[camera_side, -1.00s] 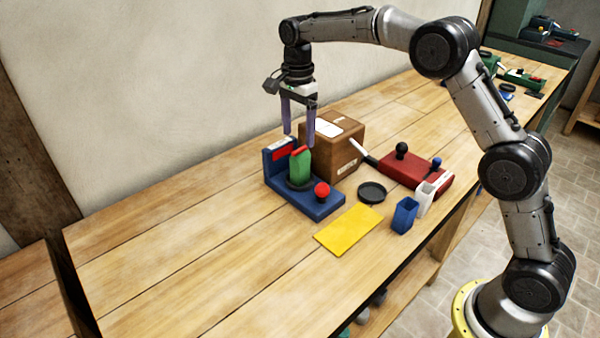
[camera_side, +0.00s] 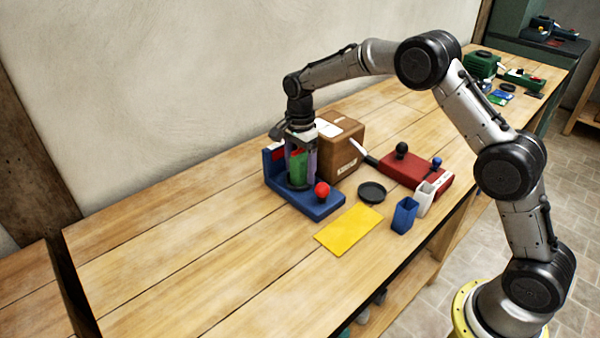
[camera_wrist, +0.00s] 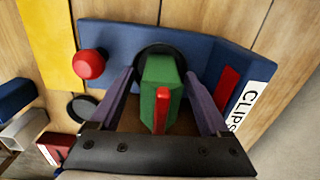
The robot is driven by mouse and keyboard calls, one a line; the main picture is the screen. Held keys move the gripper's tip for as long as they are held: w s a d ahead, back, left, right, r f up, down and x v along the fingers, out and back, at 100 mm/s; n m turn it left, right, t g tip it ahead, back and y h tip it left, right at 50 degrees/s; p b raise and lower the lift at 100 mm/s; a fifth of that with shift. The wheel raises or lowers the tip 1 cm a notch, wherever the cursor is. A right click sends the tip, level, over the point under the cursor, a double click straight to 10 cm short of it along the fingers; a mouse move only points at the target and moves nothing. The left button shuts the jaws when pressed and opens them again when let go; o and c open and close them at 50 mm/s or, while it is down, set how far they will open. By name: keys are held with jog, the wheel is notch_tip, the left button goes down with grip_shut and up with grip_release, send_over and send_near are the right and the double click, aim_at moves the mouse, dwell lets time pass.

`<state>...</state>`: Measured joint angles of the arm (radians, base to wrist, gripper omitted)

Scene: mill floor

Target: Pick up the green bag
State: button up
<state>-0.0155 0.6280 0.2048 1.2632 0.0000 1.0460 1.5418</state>
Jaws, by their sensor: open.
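The green bag (camera_side: 298,168) stands upright on a dark round pad on a blue base (camera_side: 325,207). It has a red strip along its top, clear in the wrist view (camera_wrist: 151,90). My gripper (camera_side: 301,178) is lowered over the bag, pointing down. Its two purple fingers (camera_wrist: 160,90) are open, one on each side of the bag. In the wrist view a gap shows between each finger and the bag. The lower part of the bag is partly hidden by the fingers in the side view.
The blue base has a red knob (camera_side: 322,190) and an upright back labelled "CLIPS". A cardboard box (camera_side: 342,158) stands close behind. A dark round dish (camera_side: 372,192), yellow sheet (camera_side: 349,229), blue cup (camera_side: 404,215), white cup (camera_side: 425,199) and red device (camera_side: 413,175) lie right. The table's left is clear.

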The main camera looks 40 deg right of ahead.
grip_shut()
dwell(0.3)
jog(key=shift+r, duration=0.1)
